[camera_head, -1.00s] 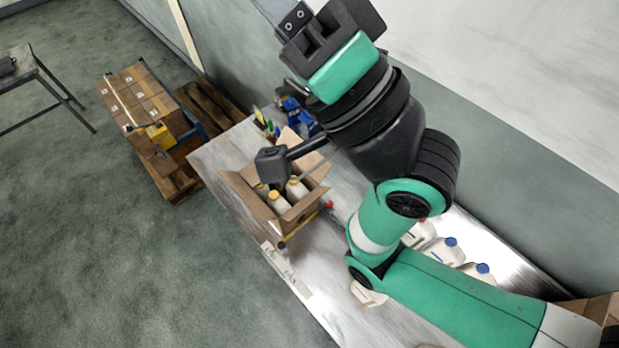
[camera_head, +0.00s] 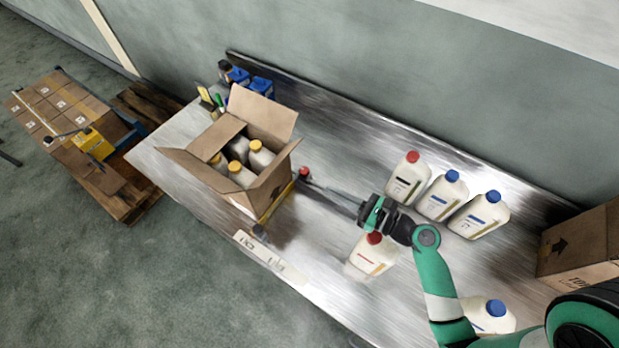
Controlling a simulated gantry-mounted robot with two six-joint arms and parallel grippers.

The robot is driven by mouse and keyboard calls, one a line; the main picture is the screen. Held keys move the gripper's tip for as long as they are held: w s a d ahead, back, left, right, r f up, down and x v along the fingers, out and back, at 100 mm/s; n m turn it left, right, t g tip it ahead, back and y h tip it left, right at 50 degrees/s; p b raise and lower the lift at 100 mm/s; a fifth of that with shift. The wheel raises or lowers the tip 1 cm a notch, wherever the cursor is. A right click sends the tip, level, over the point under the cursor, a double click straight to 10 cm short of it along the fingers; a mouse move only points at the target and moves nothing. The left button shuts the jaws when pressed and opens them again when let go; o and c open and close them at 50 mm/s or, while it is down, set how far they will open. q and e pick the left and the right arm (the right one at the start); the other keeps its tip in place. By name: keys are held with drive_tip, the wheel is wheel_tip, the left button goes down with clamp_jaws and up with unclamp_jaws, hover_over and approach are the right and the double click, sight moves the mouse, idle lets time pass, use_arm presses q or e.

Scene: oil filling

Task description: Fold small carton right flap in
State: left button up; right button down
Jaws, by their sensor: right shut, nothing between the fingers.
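The small open carton (camera_head: 238,200) stands on the metal table at centre left, with several yellow-capped bottles (camera_head: 242,174) inside. One flap (camera_head: 217,138) slopes in over the opening. The back flap (camera_head: 262,116) stands up, and the left flap (camera_head: 187,165) spreads outward. The flap on the right side (camera_head: 275,180) stands roughly upright, its exact angle unclear. My right gripper (camera_head: 326,188) is shut and empty, to the right of the carton and apart from it. My left gripper is not in view.
White bottles with red or blue caps (camera_head: 442,196) stand on the right of the table, one (camera_head: 371,257) beneath my right wrist. A larger carton (camera_head: 582,244) is at far right. Blue containers (camera_head: 238,77) stand behind the small carton. A small red item (camera_head: 304,173) is beside it.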

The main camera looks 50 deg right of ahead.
approach(275, 164)
wheel_tip(275, 164, down, 2)
drive_tip(key=w+d, duration=0.1)
drive_tip(key=w, duration=0.1)
drive_tip(key=shift+w+r, duration=0.5)
drive_tip(key=shift+w, duration=0.2)
drive_tip(key=shift+w+r, duration=0.5)
drive_tip(key=shift+w, duration=0.15)
drive_tip(key=shift+p, duration=0.3)
